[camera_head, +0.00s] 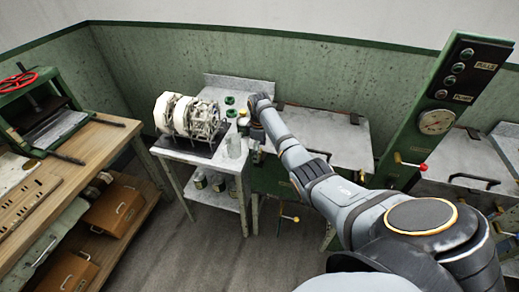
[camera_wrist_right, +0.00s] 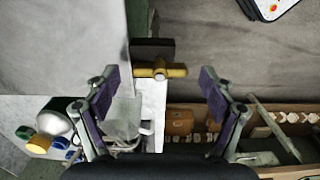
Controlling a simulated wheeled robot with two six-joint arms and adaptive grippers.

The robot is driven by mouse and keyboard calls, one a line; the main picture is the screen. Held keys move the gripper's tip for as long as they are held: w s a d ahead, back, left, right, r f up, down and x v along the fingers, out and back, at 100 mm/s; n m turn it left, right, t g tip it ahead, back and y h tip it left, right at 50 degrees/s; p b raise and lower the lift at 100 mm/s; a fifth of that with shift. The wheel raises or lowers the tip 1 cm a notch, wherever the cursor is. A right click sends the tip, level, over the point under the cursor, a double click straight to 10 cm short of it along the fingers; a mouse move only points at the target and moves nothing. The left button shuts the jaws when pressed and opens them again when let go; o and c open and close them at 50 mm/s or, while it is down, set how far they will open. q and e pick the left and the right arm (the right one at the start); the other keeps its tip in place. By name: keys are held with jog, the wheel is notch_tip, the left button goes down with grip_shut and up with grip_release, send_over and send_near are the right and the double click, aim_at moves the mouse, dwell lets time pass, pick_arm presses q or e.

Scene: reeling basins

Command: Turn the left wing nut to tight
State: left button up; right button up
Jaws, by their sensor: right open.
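A brass wing nut (camera_wrist_right: 174,71) with a round centre shows in the right wrist view, in front of a dark plate (camera_wrist_right: 150,47). Its wings lie nearly level across the picture. My right gripper (camera_wrist_right: 158,76) is open, with one purple-padded finger on each side of the wing nut. The fingers look apart from it; the remaining depth is unclear. In the head view my right arm reaches to the small table, and the wing nut cannot be made out there. My left gripper is in neither view.
A green panel with a gauge (camera_head: 436,121) rises at right. A wooden bench (camera_head: 92,141) is at left. Floor between is clear.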

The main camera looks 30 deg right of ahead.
jog(key=shift+f, duration=0.3)
jog(key=c, duration=1.1)
jog(key=shift+r+m+p, duration=0.25)
jog(key=shift+m+p, duration=0.95)
jog(key=shift+m, duration=0.2)
jog(key=shift+c, duration=0.2)
jog(key=m+p, duration=0.2)
jog(key=m, duration=0.2)
jog(key=shift+m, duration=0.3)
jog(key=m+p, duration=0.2)
jog(key=m, duration=0.3)
jog(key=m+p, duration=0.1)
jog(key=m, duration=0.4)
jog(key=shift+w+f, duration=0.1)
jog(key=shift+m, duration=0.5)
